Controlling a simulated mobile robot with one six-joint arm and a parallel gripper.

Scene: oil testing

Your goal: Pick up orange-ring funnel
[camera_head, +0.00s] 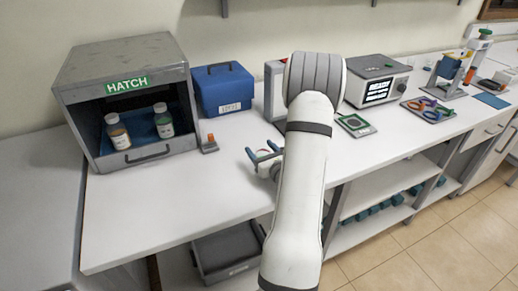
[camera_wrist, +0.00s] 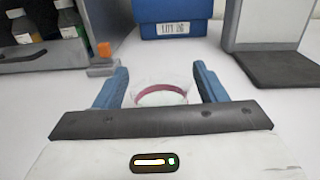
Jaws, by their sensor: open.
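My gripper (camera_head: 260,150) is open over the white bench, left of the grey instrument in the head view. In the wrist view its two blue fingers (camera_wrist: 160,72) stand apart. A clear round vessel with a pinkish-red ring (camera_wrist: 161,97) shows between them; its lower part is hidden behind the gripper body. I cannot tell if the fingers touch it. I cannot clearly make out an orange-ring funnel. Several coloured rings, including purple, blue and reddish ones, lie on a tray (camera_head: 429,109) at the right of the bench, too small to tell apart.
A grey hatch box (camera_head: 122,65) holding two bottles (camera_head: 118,131) stands at the left. A blue box (camera_head: 223,90) stands behind my gripper. A small grey block with an orange top (camera_head: 209,145) sits nearby. The bench front left is clear.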

